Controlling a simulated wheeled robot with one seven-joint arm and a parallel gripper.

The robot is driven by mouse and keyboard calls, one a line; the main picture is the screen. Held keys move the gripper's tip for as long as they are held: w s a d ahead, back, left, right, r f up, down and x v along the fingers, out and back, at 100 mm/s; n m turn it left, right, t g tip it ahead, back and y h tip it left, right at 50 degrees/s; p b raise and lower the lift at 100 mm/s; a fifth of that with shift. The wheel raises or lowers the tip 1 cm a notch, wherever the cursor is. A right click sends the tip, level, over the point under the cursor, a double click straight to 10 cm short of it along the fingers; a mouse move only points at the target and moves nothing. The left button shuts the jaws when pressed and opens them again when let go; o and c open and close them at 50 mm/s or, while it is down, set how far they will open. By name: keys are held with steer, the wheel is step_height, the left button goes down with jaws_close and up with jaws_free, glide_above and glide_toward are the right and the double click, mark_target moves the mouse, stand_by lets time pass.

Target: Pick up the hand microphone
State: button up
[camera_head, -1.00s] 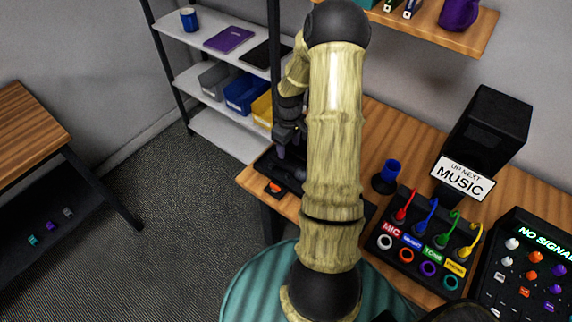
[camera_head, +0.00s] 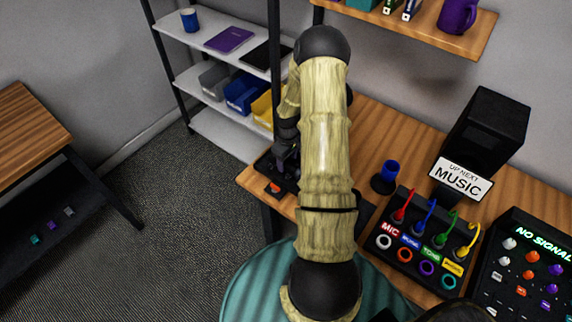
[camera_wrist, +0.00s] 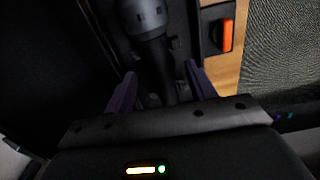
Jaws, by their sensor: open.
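The hand microphone (camera_wrist: 155,45) shows in the wrist view with a grey-blue head at the top and a dark handle running down between my fingers. It seems to lie in a black tray at the left end of the wooden desk. My gripper (camera_wrist: 160,70) is open, with one purple finger on each side of the handle. I cannot tell whether the fingers touch it. In the head view my gripper (camera_head: 285,158) is low over the tray, and it and my arm hide most of the microphone.
An orange piece (camera_wrist: 227,34) sits beside the tray, near the desk edge. To the right stand a blue cup-like object (camera_head: 389,172), a cable box (camera_head: 408,255) with coloured plugs, a speaker (camera_head: 490,125) and a mixer (camera_head: 530,265). A shelf rack (camera_head: 215,85) stands behind left.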

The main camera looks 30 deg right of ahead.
mark_target(288, 163)
steer(key=shift+w+f, duration=0.25)
steer(key=shift+f, duration=1.2)
steer(key=shift+s+d, duration=0.1)
steer(key=shift+s, duration=0.15)
jaws_close()
